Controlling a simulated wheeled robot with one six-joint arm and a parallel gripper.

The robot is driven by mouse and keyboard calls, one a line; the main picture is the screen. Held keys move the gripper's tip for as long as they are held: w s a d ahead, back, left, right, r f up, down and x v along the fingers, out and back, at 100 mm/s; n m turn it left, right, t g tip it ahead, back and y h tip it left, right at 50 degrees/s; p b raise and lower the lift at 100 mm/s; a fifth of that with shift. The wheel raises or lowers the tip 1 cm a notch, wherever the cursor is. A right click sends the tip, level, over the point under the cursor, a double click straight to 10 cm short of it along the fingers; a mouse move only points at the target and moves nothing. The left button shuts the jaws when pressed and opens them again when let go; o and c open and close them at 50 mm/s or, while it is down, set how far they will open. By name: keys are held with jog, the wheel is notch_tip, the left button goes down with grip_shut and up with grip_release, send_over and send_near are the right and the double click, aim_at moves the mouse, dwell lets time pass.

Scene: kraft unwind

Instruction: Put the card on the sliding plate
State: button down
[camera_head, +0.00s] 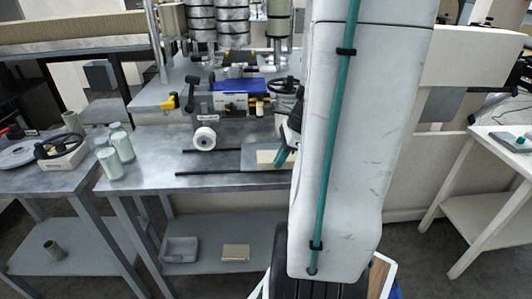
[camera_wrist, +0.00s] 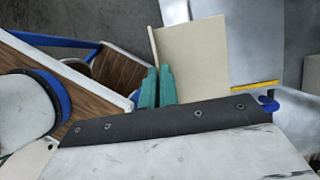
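The card (camera_head: 268,159) is a flat beige piece in the head view, just left of my arm, over or on the grey sliding plate (camera_head: 247,156). I cannot tell whether it touches the plate. In the wrist view the card (camera_wrist: 190,60) is a cream panel just beyond my fingers. My gripper (camera_head: 285,157) has teal fingers, partly hidden behind my white arm. In the wrist view my gripper (camera_wrist: 158,86) has its fingers close together, with the card's near left edge between them. My arm hides the plate's right side.
Two dark rails (camera_head: 205,173) run left from the plate across the metal bench (camera_head: 150,160). A white roll (camera_head: 204,138) stands behind them. A blue and yellow unit (camera_head: 237,98) sits behind. The bench's front left is clear.

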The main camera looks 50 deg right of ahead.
aim_at(268, 152)
jog(key=w+d, duration=0.1)
jog(key=w, duration=0.1)
jog(key=w+d, duration=0.2)
jog(key=w, duration=0.1)
jog(key=w+d+f, duration=0.1)
jog(key=w+d, duration=0.1)
jog(key=w, duration=0.1)
jog(key=shift+w, duration=0.1)
jog(key=shift+f, duration=1.7)
jog(key=shift+f, duration=0.15)
jog(key=c, duration=1.8)
grip_release()
jog(key=shift+o, duration=0.6)
